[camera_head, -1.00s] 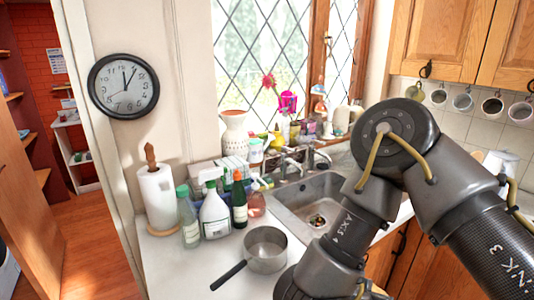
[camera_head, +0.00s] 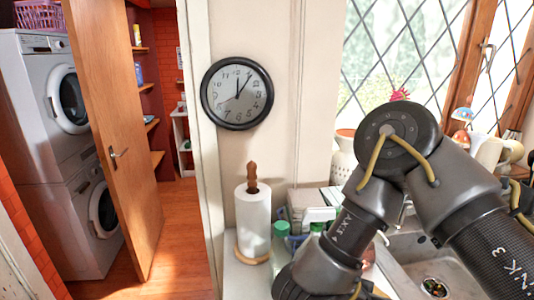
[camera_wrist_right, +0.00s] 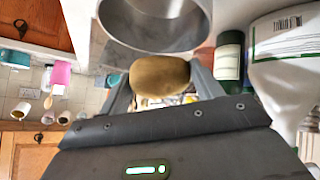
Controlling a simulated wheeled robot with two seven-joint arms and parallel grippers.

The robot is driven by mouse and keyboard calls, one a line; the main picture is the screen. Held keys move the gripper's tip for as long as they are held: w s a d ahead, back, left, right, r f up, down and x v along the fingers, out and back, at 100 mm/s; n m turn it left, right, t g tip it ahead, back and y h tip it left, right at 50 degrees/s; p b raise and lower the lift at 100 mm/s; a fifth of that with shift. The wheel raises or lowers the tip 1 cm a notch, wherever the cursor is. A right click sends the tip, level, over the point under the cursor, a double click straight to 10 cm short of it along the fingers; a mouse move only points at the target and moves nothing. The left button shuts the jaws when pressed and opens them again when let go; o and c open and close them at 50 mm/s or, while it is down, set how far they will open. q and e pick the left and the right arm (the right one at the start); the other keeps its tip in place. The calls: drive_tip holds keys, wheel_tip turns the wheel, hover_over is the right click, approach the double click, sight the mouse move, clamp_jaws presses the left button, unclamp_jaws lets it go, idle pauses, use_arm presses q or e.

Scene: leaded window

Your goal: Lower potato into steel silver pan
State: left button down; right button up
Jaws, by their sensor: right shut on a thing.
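The potato (camera_wrist_right: 160,76) is brown and oval in the right wrist view. My right gripper (camera_wrist_right: 160,80) is shut on it, with a finger at each side. The steel pan (camera_wrist_right: 150,42) shows just beyond the potato at the top of the right wrist view, with its curved wall and open mouth visible. The potato overlaps the pan's near edge in the picture; I cannot tell whether they touch. In the head view my right arm covers the place of the gripper, and the pan and potato are not visible. My left gripper is in no view.
In the right wrist view a green bottle (camera_wrist_right: 229,57) and a white bottle (camera_wrist_right: 284,65) stand close beside the pan. The head view shows a paper towel roll (camera_head: 253,220), the sink (camera_head: 440,265) and a white vase (camera_head: 343,155) near the window.

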drive_tip(key=r+m+g+p, duration=0.1)
drive_tip(key=r+p, duration=0.1)
drive_tip(key=r+m+g+h+p, duration=0.1)
drive_tip(key=r+m+p, duration=0.1)
drive_tip(key=r, duration=0.1)
drive_tip(key=w+r+m+g+p, duration=0.1)
drive_tip(key=r+p, duration=0.1)
drive_tip(key=r, duration=0.1)
drive_tip(key=shift+d+r+p, duration=0.2)
drive_tip(key=shift+d+p, duration=0.15)
drive_tip(key=shift+p, duration=0.05)
wheel_tip(320, 180, up, 6)
drive_tip(key=m+g+p, duration=0.4)
drive_tip(key=m+p, duration=0.1)
drive_tip(key=p, duration=0.1)
drive_tip(key=shift+m, duration=0.4)
drive_tip(key=f+b, duration=0.2)
drive_tip(key=f, duration=0.1)
drive_tip(key=f+b, duration=0.3)
drive_tip(key=a+f+b, duration=0.1)
drive_tip(key=f+b, duration=0.2)
drive_tip(key=shift+s+f, duration=0.15)
drive_tip(key=shift+f, duration=0.05)
drive_tip(key=shift+r, duration=0.1)
drive_tip(key=shift+s+d, duration=0.1)
drive_tip(key=shift+d, duration=0.1)
drive_tip(key=shift+d+p, duration=0.3)
drive_tip(key=shift+d, duration=0.1)
drive_tip(key=shift+s, duration=0.1)
